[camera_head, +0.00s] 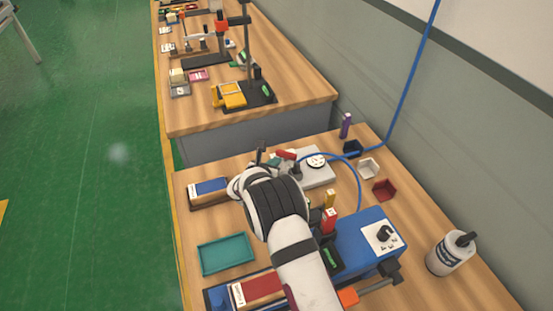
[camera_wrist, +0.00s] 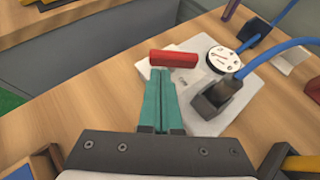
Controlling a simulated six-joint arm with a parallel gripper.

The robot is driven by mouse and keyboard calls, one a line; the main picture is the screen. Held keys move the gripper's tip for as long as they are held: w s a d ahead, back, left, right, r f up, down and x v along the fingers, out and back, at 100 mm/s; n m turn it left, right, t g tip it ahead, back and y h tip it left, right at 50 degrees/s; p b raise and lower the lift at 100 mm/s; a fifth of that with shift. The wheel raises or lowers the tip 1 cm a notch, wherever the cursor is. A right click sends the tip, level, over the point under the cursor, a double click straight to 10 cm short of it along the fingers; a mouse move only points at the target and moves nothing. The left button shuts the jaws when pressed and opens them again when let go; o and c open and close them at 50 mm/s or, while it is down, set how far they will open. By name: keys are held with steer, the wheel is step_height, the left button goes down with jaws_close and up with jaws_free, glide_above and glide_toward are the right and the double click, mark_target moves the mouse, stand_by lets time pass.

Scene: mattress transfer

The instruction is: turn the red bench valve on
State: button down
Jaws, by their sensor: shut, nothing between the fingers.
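The red bench valve handle (camera_wrist: 174,59) is a short red bar on a pale grey base plate (camera_wrist: 268,82). In the wrist view it lies nearly level across the picture, just beyond my fingertips. In the head view the red handle (camera_head: 287,155) sits at the plate's left end. My gripper (camera_wrist: 160,72) has teal fingers pressed together with nothing between them. Its tips overlap the handle's left half in the wrist view; I cannot tell whether they touch it. In the head view my gripper (camera_head: 271,160) is partly hidden behind my wrist. The valve's stem is hidden.
A round dial gauge (camera_wrist: 223,60) and a dark fitting with a blue hose (camera_wrist: 275,56) stand right of the handle. Small bins (camera_head: 384,189) lie farther right. A teal tray (camera_head: 226,254), a blue box (camera_head: 360,240) and a bottle (camera_head: 451,252) are nearer. Bare wood lies left of the plate.

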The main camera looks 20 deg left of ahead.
steer(key=shift+w, duration=0.55)
steer(key=shift+w+a+m+h, duration=0.1)
steer(key=shift+a+m+h, duration=0.2)
steer(key=shift+m+h, duration=0.6)
steer(key=shift+w+a+m+h, duration=0.2)
steer(key=shift+a+m+h, duration=0.05)
steer(key=shift+m+h, duration=0.35)
steer(key=shift+w+a, duration=0.7)
steer(key=shift+w, duration=0.1)
steer(key=shift+w+a, duration=0.1)
steer(key=shift+w, duration=0.1)
